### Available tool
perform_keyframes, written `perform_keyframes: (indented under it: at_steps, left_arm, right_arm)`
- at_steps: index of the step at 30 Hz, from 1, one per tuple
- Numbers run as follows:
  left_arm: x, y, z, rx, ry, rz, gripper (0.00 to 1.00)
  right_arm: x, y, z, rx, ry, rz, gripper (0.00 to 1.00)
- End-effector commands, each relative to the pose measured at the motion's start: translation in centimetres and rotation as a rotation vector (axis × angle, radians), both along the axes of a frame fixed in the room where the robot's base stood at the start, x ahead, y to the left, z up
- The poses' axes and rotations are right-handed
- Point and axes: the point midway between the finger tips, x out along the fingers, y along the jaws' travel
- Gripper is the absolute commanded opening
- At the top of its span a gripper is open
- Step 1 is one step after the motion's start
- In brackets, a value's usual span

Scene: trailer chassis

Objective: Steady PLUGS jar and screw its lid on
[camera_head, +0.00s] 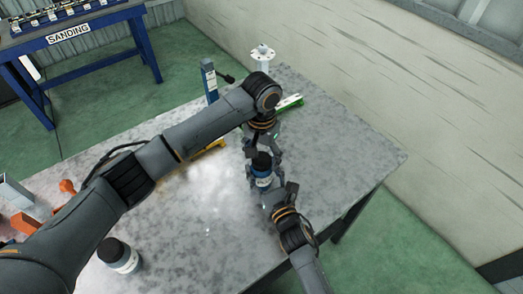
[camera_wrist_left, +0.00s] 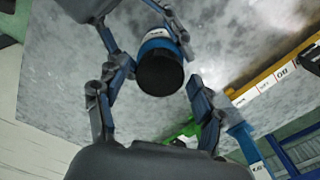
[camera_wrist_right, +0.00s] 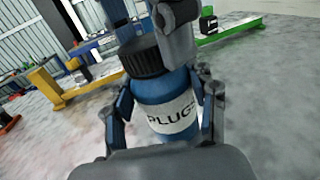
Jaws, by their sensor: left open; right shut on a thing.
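The PLUGS jar (camera_wrist_right: 170,112) is blue with a white label and stands upright on the metal table, with its black ribbed lid (camera_wrist_right: 140,57) on top. My right gripper (camera_wrist_right: 165,118) is shut on the jar's body from the side. My left gripper (camera_wrist_left: 152,98) is open above the jar, its fingers spread to either side of the black lid (camera_wrist_left: 160,72). In the head view the jar (camera_head: 262,180) sits between my two grippers, left gripper (camera_head: 262,150) above and right gripper (camera_head: 272,190) at the side. Whether the lid is fully seated cannot be told.
Another dark-lidded jar (camera_head: 118,256) stands at the table's front left. Orange items lie at the left edge. The table's right side is clear.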

Motion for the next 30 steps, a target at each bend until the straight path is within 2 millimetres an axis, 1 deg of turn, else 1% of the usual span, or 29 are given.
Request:
perform_keyframes:
  at_steps: [5,6,8,9,11,12,14,20,21,23,24,30]
  left_arm:
    - [0.01,0.03,0.00,0.000,0.000,0.000,0.68]
    - [0.01,0.03,0.00,0.001,-0.001,0.000,0.64]
    - [0.02,0.03,0.01,0.001,-0.001,0.000,0.52]
    - [0.02,0.03,0.02,0.001,-0.001,0.000,0.44]
    - [0.02,0.03,0.03,0.001,-0.001,0.000,0.32]
    - [0.02,0.03,0.03,0.001,-0.001,0.000,0.23]
    - [0.02,0.03,0.03,0.001,-0.001,0.000,0.12]
    - [0.02,0.03,0.03,0.001,-0.001,-0.006,0.11]
    - [0.02,0.03,0.03,0.001,-0.001,-0.006,0.55]
    - [0.02,0.03,0.03,0.001,-0.001,-0.006,0.67]
    - [0.02,0.03,0.03,0.001,-0.001,-0.006,0.76]
    - [0.02,0.03,0.03,0.001,-0.001,-0.006,0.76]
  right_arm:
    - [0.02,0.01,0.05,0.000,-0.001,0.000,0.00]
    - [0.02,0.01,0.05,0.000,-0.001,0.000,0.00]
    - [0.02,0.01,0.05,0.000,-0.001,0.000,0.00]
    - [0.02,0.01,0.05,0.000,-0.001,0.000,0.00]
    - [0.02,0.01,0.05,0.000,-0.001,0.000,0.00]
    - [0.02,0.01,0.05,0.000,-0.001,0.000,0.00]
    - [0.01,0.02,0.05,0.000,-0.001,0.000,0.00]
    - [0.01,0.01,0.05,0.000,-0.001,0.000,0.00]
    - [0.01,0.01,0.05,0.000,-0.001,0.000,0.00]
    - [0.01,0.01,0.05,0.000,-0.001,0.000,0.00]
    - [0.01,0.01,0.05,0.000,-0.001,0.000,0.00]
    - [0.01,0.01,0.05,0.000,-0.001,0.000,0.00]
